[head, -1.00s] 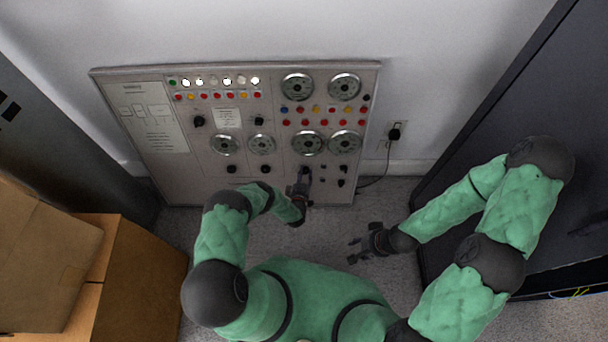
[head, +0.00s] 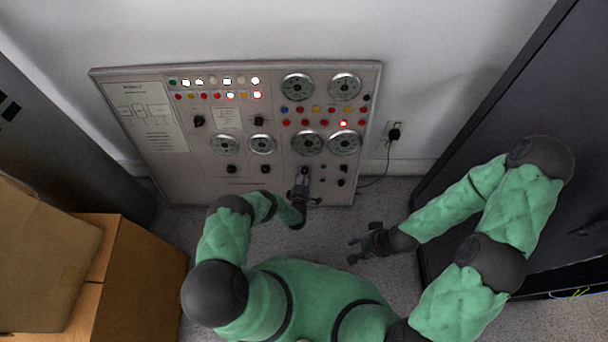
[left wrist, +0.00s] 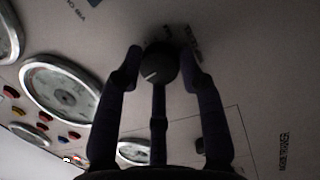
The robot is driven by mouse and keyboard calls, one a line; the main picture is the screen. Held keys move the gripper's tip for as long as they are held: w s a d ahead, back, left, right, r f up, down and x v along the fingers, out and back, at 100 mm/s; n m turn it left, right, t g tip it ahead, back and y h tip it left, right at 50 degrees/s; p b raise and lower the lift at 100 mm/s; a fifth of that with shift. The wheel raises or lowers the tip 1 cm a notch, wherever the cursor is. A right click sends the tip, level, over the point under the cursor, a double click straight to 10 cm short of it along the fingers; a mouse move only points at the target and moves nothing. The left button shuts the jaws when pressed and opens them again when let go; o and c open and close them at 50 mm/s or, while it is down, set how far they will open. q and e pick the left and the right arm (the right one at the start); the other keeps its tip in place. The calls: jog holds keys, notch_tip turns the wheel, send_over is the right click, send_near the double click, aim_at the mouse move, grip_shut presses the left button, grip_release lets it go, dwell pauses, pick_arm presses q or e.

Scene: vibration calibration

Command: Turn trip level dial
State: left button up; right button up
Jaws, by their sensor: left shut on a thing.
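The control panel (head: 228,185) leans upright against the wall. In the left wrist view a round black dial (left wrist: 160,64) with a white pointer line sits between the fingers of my left gripper (left wrist: 162,72), which is shut on it. In the head view my left gripper (head: 303,176) is at the lower middle of the panel and hides this dial. The label by the dial is partly covered and unreadable. My right gripper (head: 358,244) is apart from the panel, over the floor, with its fingers spread and nothing between them.
Round gauges (head: 307,143) and rows of coloured buttons and lamps (head: 256,95) cover the panel. Other black knobs (head: 259,121) are on it. Cardboard boxes (head: 130,285) stand at left, a dark cabinet (head: 480,120) at right. A cable runs from a wall plug (head: 394,134).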

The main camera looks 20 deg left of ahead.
pick_arm(q)
jog(key=shift+f, duration=0.1)
jog(key=shift+d, duration=0.1)
dwell(0.3)
jog(key=o, duration=1.1)
jog(key=shift+s, duration=0.1)
jog(key=s, duration=0.4)
jog(key=s+d+r, duration=0.1)
jog(key=s, duration=0.6)
jog(key=shift+s+d+r, duration=0.25)
jog(key=shift+s+r, duration=0.05)
jog(key=shift+s, duration=0.05)
jog(key=shift+w, duration=0.1)
